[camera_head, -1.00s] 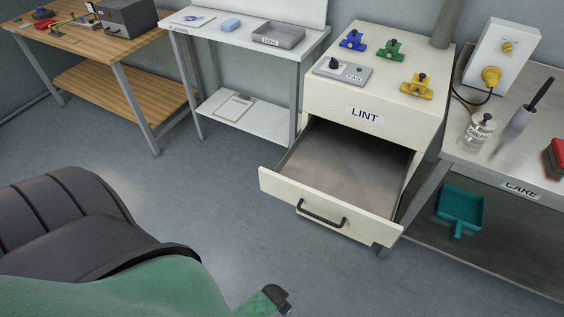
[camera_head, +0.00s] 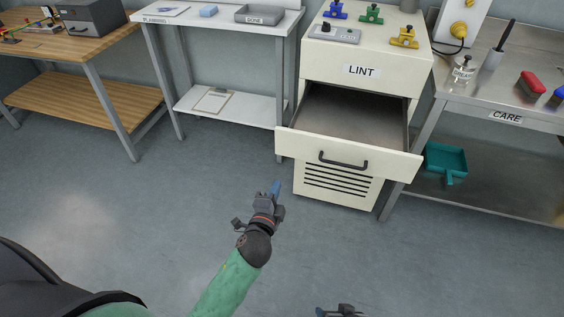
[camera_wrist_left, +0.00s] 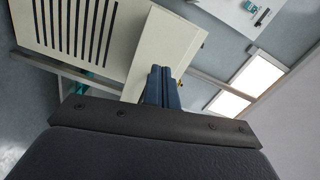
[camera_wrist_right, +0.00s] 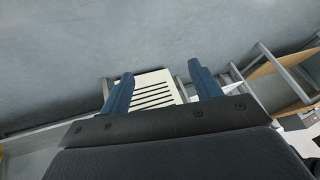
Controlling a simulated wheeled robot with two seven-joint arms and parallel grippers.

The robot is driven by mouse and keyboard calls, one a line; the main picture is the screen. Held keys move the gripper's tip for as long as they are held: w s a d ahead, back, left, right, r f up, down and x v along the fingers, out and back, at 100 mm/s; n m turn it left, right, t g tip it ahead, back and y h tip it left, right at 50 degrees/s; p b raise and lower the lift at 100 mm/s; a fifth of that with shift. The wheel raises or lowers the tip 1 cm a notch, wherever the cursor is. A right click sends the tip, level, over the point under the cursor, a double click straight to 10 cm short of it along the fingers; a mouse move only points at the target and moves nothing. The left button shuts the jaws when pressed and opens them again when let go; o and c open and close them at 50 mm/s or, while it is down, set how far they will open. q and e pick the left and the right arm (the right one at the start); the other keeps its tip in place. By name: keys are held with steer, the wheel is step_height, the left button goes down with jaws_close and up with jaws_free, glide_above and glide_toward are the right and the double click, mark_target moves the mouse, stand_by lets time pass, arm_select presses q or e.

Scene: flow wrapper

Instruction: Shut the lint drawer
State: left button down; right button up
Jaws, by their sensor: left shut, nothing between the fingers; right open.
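The lint drawer (camera_head: 392,162) is pulled well out of the cream cabinet labelled LINT (camera_head: 315,67). Its front has a dark bar handle (camera_head: 343,165), and its metal interior looks empty. My left gripper (camera_head: 275,188) is shut and empty, in front of the drawer and lower left of its front, apart from it in the head view. In the left wrist view the closed fingers (camera_wrist_left: 161,86) overlap the cream drawer front (camera_wrist_left: 168,45); contact cannot be told. My right gripper (camera_head: 335,311) is at the bottom edge; in the right wrist view its fingers (camera_wrist_right: 162,88) are open and empty.
The steel care table (camera_head: 540,119) stands right of the cabinet, with a teal dustpan (camera_head: 445,159) beneath. The planning table (camera_head: 222,26) and a wooden bench (camera_head: 60,42) stand to the left. Clear grey floor (camera_head: 160,200) lies in front.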

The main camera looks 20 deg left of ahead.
arm_select(q)
steer(key=m, duration=0.1)
steer(key=m+p, duration=0.2)
glide_toward(295, 148)
steer(key=shift+h, duration=0.3)
steer(key=w, duration=0.5)
steer(key=shift+w+a, duration=0.15)
steer(key=shift+a, duration=0.05)
steer(key=shift+w+f+p, duration=0.15)
steer(key=shift+w+p, duration=0.15)
steer(key=shift+w, duration=0.45)
arm_select(e)
step_height(295, 148, up, 8)
steer(key=s+d+g, duration=0.1)
steer(key=d, duration=0.1)
steer(key=shift+s+d+f+h, duration=0.2)
steer(key=shift+s+d+h, duration=0.05)
steer(key=shift+s+h, duration=0.05)
steer(key=shift+a, duration=0.15)
